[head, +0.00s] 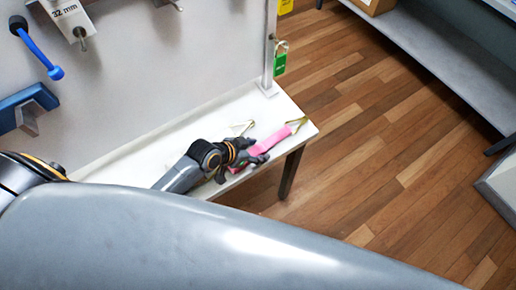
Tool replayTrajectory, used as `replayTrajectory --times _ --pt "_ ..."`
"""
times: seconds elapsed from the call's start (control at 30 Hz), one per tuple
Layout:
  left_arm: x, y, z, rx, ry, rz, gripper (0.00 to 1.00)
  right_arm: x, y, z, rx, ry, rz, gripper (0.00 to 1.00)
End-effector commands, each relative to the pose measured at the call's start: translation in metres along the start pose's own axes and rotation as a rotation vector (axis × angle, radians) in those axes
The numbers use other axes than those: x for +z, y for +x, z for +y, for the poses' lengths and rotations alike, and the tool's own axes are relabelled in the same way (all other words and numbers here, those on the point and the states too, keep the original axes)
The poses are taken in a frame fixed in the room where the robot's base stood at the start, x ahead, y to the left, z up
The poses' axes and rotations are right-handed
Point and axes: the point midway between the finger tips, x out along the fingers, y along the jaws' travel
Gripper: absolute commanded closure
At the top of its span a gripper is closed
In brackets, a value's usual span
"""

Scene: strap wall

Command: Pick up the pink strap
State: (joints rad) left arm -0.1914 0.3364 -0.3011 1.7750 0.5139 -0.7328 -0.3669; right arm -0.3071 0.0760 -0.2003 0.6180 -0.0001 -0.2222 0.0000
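The pink strap (274,140) lies along the right end of the white bench top (128,163), with a brass-coloured metal hook (297,124) at its far right end. My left gripper (256,152) is at the strap's near left part, low over the bench. Its dark fingers overlap the strap and hide part of it. I cannot tell whether they are closed on it or only beside it. My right gripper is not in view.
A grey upright panel (180,60) stands behind the bench, with a blue-handled tool (38,50) and a green tag (280,62) hanging there. A grey shelf (430,60) is at upper right. Wooden floor (380,150) is clear between. My large grey arm link fills the foreground.

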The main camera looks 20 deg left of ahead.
Motion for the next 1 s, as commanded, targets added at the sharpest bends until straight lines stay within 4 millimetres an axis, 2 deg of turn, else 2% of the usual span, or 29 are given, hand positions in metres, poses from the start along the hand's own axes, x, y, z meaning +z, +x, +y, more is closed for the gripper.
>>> replayTrajectory --times 0.03,0.23,0.57,1.0 --pt "0.000 0.000 0.000 0.000 0.000 0.000 0.60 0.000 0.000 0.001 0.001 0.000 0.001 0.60" --pt "0.000 0.000 0.000 0.000 0.000 0.000 1.00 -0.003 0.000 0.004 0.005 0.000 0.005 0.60" --pt "-0.004 -0.004 -0.001 -0.001 0.002 0.003 1.00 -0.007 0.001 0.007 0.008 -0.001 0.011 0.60" --pt "-0.061 -0.059 -0.001 -0.002 0.004 0.005 1.00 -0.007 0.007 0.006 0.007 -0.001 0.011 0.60"
